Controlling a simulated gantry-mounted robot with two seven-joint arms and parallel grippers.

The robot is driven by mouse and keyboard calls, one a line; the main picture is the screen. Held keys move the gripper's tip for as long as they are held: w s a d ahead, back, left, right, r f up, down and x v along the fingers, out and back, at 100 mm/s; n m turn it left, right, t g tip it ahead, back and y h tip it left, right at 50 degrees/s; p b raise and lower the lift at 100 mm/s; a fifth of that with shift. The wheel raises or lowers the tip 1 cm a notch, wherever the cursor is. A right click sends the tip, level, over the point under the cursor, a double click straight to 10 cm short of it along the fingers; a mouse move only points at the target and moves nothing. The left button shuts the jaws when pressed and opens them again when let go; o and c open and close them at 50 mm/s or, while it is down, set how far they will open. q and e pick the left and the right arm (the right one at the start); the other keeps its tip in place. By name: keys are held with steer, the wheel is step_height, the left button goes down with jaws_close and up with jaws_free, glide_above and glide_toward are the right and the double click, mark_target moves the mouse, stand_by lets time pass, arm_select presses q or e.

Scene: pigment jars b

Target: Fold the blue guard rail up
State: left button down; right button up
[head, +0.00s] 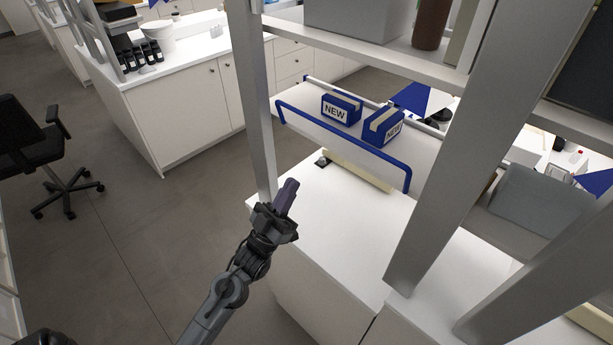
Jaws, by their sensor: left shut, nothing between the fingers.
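The blue guard rail (345,136) is a long bar with a short leg at each end, along the near side of a white shelf board (300,95). In the picture the bar lies above the lower ends of its legs; I cannot tell its exact tilt. Two blue and tan boxes marked NEW, one at the left (341,107) and one at the right (383,127), stand on the board behind the rail. My left gripper (290,188) is shut and empty, below and left of the rail, apart from it. My right gripper is not in view.
A grey upright post (250,90) stands left of the shelf, and a wide grey post (450,150) to its right. A white cabinet top (350,215) lies below the board. A higher shelf (360,45) holds a grey box (350,15) and a brown cylinder (431,25).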

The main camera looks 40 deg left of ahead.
arm_select(q)
steer(key=w+f+p+x, duration=0.2)
steer(key=p+x, duration=0.1)
steer(key=x, duration=0.9)
steer(key=shift+w+p, duration=0.15)
steer(key=shift+p, duration=0.15)
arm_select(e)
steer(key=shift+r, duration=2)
arm_select(q)
steer(key=shift+r, duration=0.1)
